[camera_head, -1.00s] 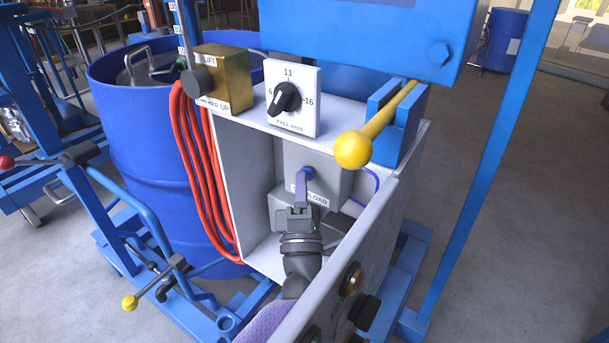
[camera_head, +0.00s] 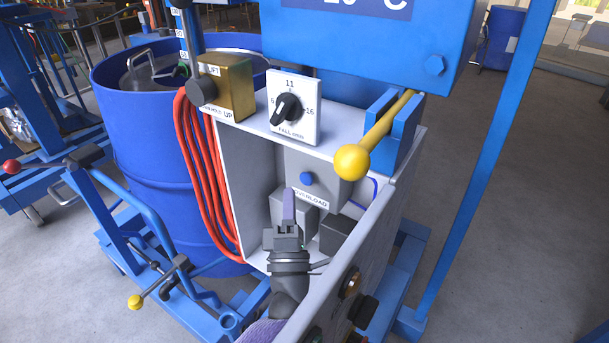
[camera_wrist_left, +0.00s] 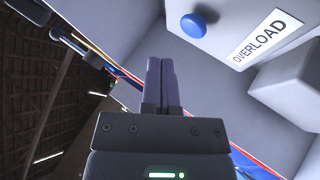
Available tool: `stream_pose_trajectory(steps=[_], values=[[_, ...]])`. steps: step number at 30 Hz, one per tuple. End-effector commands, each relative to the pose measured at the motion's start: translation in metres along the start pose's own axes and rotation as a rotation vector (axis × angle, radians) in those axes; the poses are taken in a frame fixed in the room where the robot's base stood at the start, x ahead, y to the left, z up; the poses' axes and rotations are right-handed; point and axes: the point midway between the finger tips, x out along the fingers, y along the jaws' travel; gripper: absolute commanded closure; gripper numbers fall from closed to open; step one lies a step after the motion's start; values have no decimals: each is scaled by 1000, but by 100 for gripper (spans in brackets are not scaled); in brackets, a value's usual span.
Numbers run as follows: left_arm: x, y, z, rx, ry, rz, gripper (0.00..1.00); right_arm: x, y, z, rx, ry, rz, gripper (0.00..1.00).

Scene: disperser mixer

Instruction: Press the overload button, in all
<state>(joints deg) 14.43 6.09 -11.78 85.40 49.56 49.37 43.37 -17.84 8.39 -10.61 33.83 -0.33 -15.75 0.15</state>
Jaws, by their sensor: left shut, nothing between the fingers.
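The overload button is a small round blue button (camera_head: 306,179) on a grey box inside the open cabinet, above a white OVERLOAD label (camera_head: 308,199). In the left wrist view the button (camera_wrist_left: 194,25) is at the top, left of the tilted label (camera_wrist_left: 257,40). My left gripper (camera_head: 288,192) is shut and empty, its purple fingers pointing up inside the cabinet, left of and slightly below the button. The fingertips (camera_wrist_left: 160,62) look apart from the button in both views. My right gripper is not in view.
A dial (camera_head: 288,107) and a brass lift box (camera_head: 224,86) sit above the cabinet. A yellow-knobbed lever (camera_head: 352,161) juts out at the right. Red hoses (camera_head: 200,165) hang at the left edge. The cabinet's front panel (camera_head: 350,255) stands close to my left arm.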

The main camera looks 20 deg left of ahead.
Motion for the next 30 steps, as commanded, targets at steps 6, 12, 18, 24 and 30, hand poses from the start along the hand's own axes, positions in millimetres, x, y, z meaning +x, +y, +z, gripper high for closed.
stream_pose_trajectory(steps=[6,12,18,24,30], values=[[-14,13,-11,1,-1,1,100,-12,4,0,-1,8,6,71],[-20,16,-15,0,-1,0,100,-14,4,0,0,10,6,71],[-21,15,-15,0,-1,0,100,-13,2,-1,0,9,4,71],[-21,15,-15,0,-1,0,100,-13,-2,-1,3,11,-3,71],[-21,15,-15,0,-1,0,100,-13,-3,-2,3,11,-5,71]])
